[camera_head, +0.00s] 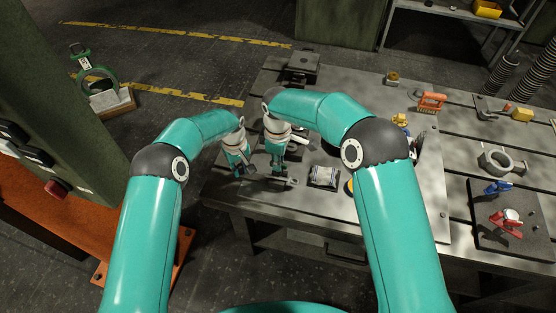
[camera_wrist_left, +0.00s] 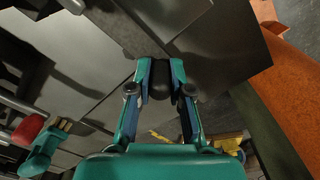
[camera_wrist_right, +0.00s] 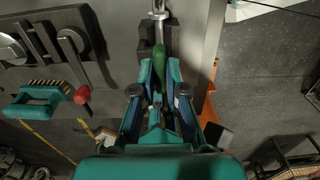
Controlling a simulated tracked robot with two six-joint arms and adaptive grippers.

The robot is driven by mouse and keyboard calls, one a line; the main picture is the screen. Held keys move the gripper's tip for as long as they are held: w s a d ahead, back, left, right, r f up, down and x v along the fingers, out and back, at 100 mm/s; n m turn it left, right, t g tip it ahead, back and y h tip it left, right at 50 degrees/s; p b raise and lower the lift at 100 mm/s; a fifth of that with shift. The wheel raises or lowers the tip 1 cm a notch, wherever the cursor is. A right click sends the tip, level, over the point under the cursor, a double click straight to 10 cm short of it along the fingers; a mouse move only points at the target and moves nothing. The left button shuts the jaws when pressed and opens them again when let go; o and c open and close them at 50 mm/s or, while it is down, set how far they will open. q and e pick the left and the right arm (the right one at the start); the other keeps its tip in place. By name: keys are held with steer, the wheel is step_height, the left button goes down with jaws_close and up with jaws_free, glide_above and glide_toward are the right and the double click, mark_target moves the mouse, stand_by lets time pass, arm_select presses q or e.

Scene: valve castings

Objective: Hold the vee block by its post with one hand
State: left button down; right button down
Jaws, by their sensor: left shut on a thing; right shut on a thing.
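My left gripper (camera_head: 241,169) is low over the near left part of the workbench. In the left wrist view it (camera_wrist_left: 160,85) is shut on a dark rounded post (camera_wrist_left: 160,76); what lies below the post is mostly hidden. My right gripper (camera_head: 278,172) is close beside it on the right. In the right wrist view it (camera_wrist_right: 159,85) is shut on a green handle (camera_wrist_right: 158,62) with a metal shaft beyond it. A dark block with a shiny cylinder on it (camera_head: 324,177) sits right of both grippers. I cannot tell for certain which piece is the vee block.
The workbench (camera_head: 297,216) has grooves and a free near edge. A dark plate stand (camera_head: 303,65) is at the back.

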steer(key=shift+r+m, duration=0.1)
steer(key=shift+m, duration=0.3)
steer(key=m, duration=0.6)
steer(key=shift+w, duration=0.1)
steer(key=m, duration=1.1)
steer(key=shift+m, duration=0.4)
steer(key=m, duration=0.5)
steer(key=shift+a, duration=0.1)
arm_select(q)
steer(key=shift+d, duration=0.1)
arm_select(e)
steer(key=shift+m, duration=0.3)
steer(key=c, duration=1.2)
jaws_free()
